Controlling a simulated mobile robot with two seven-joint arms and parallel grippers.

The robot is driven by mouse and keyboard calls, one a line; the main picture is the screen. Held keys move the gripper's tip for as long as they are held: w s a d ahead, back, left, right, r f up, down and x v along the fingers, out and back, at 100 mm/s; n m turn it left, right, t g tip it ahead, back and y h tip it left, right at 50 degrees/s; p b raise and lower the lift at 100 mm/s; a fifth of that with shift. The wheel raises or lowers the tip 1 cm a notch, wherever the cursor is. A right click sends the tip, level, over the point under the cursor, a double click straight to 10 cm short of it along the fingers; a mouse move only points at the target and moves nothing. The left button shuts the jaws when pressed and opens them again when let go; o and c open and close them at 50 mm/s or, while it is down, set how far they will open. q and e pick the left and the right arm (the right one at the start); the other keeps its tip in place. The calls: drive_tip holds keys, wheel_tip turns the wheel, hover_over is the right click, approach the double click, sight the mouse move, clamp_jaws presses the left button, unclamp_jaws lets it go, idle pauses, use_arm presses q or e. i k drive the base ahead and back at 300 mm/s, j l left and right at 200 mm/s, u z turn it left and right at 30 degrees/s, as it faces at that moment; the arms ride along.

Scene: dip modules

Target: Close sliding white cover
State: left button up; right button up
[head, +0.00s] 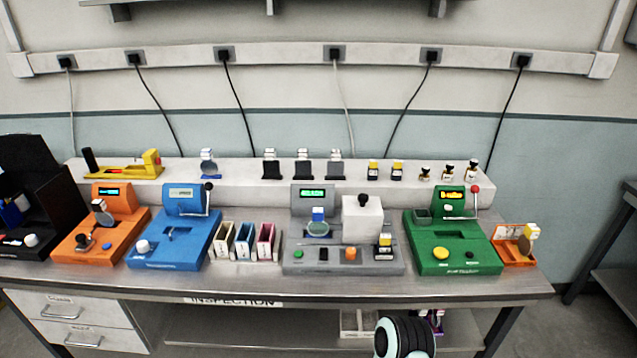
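The white cover (362,221) is a box-like block with a black knob (364,200) on top. It sits on the right part of the grey device (300,262), behind a small yellow-and-dark bottle (385,240). No gripper fingers can be made out in the head view. A black ribbed part of my arm shows at the bottom edge, below the bench front, apart from the cover.
The grey device stands between colored holders (244,243) and a green machine (452,245). Blue (172,240) and orange (100,238) machines stand further left. A raised back shelf (230,178) carries small bottles and modules. The bench front edge (330,288) is clear.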

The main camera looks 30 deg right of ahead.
sight(362, 216)
drive_tip(key=z, duration=1.15)
